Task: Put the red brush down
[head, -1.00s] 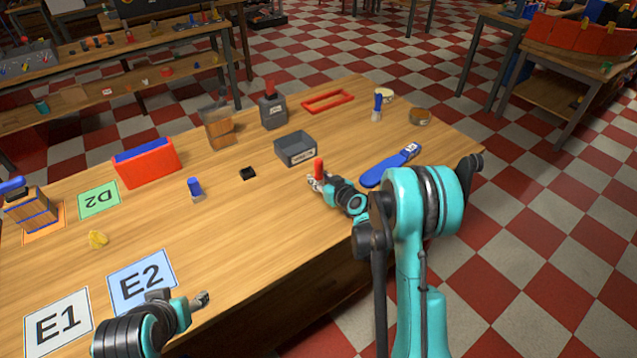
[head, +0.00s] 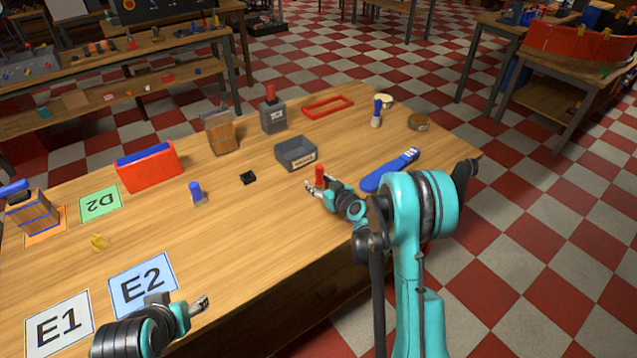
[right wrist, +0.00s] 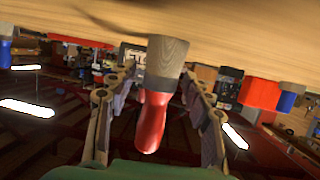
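The red brush (head: 320,173) stands upright on the wooden table (head: 240,240), near its front edge. In the right wrist view, which is upside down, the brush (right wrist: 152,122) has its grey end against the table surface and its red handle pointing away from it. My right gripper (head: 318,188) is open, with one finger on each side of the brush and gaps beside the handle; the right wrist view shows both fingers (right wrist: 158,78). My left gripper (head: 200,303) is over the table's front edge at lower left, apart from the brush; its finger opening is unclear.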

